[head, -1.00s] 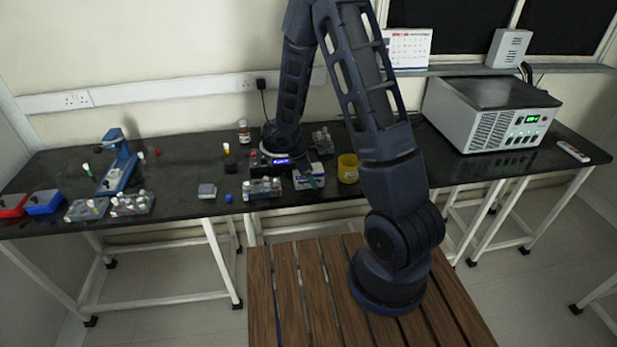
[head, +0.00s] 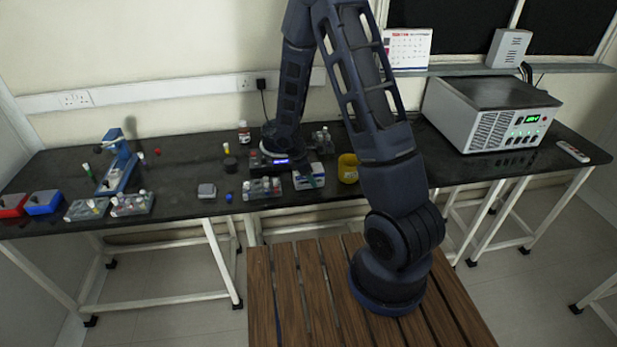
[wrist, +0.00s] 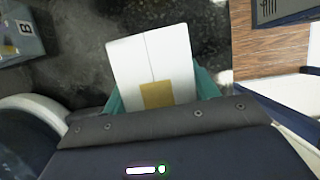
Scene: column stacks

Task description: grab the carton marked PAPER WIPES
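A white carton (wrist: 152,58) fills the middle of the wrist view, with a centre seam and a tan patch on its top; no lettering is readable there. In the head view the carton (head: 301,184) is a small white box with blue on it, near the front of the black bench. My gripper (wrist: 160,92) has teal fingers, one on each side of the carton. The carton sits slightly turned between them, and the fingers look open around it. Whether either finger touches it is hard to see. In the head view one finger shows in front of the carton.
A yellow cup (head: 348,170) stands just right of the carton. A grey rack of bottles (head: 262,189) stands close on its left. A box marked B (wrist: 22,30) shows in the wrist view. A large instrument (head: 490,115) occupies the bench's right part.

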